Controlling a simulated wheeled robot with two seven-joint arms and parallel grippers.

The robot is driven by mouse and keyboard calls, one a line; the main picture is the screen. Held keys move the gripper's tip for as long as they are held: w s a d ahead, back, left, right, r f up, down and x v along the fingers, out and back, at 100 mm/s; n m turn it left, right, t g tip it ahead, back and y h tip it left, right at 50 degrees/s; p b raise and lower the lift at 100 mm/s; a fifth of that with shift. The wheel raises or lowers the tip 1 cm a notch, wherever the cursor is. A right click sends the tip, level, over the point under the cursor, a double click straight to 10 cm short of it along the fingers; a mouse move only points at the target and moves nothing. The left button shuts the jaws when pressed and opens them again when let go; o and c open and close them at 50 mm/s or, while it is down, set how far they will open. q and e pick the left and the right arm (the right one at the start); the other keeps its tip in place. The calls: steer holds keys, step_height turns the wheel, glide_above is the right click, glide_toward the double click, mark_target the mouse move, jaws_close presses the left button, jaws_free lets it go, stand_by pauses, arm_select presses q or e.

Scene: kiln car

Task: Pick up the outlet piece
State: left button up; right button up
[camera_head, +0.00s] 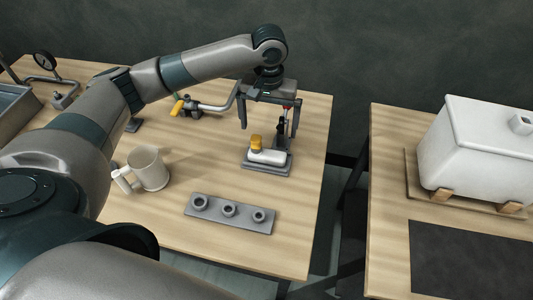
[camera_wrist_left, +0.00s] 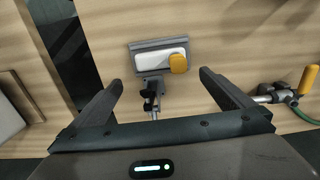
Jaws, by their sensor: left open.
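A white piece (camera_head: 268,157) with a yellow-orange part (camera_head: 256,141) lies on a grey plate (camera_head: 281,171) near the table's right side; I take it for the outlet piece. In the left wrist view the white piece (camera_wrist_left: 153,61) and yellow-orange part (camera_wrist_left: 179,64) lie on the grey plate (camera_wrist_left: 139,46), just beyond my fingertips. A dark clamp-like part (camera_wrist_left: 151,92) stands beside the plate. My left gripper (camera_head: 269,131) points down above the piece, open and empty, and its fingers (camera_wrist_left: 160,80) appear clear of it. My right gripper is not in view.
A grey block with three round sockets (camera_head: 229,211) and a pale mug (camera_head: 148,169) stand nearer on the wooden table. A yellow-handled tap (camera_head: 178,107) stands behind left. A white box (camera_head: 475,150) sits on a second table, across a gap.

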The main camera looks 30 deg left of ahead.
arm_select(q)
steer(key=p, duration=0.1)
glide_above(268, 151)
step_height(268, 151, down, 6)
steer(key=shift+d+r, duration=0.1)
steer(key=shift+s+f+p, duration=0.1)
steer(key=shift+f+p, duration=0.4)
steer(key=shift+f, duration=0.2)
step_height(268, 151, down, 3)
steer(key=shift+s+f+p, duration=0.1)
steer(key=shift+p, duration=0.4)
steer(key=shift+f, duration=0.35)
steer(key=c, duration=0.8)
